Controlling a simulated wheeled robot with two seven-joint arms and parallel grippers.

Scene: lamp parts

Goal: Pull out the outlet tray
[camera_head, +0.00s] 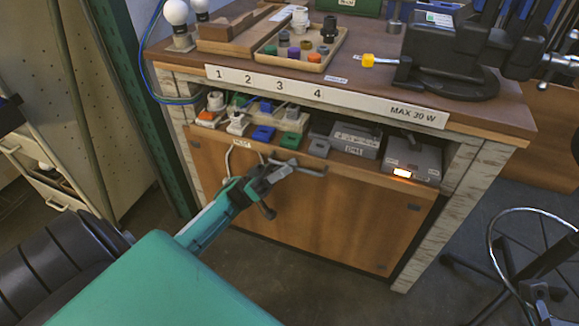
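The outlet tray (348,161) is the wooden shelf under the bench top. Its front edge runs above a brown wooden panel, and a label sits near its left end. A grey bar handle (308,169) sticks out from its front. Plugs and small coloured blocks stand on it, with a grey box (355,138) to their right. My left gripper (279,192) is in front of the tray at the handle's left end. Its fingers look spread apart; whether they touch the handle cannot be told. My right gripper is not in view.
The bench top (362,85) holds bulbs, a tray of small parts (300,50) and a black vise (445,55). A grey device with a lit orange window (413,161) is at the right. A stool (530,260) stands at right. A blue cable hangs at left.

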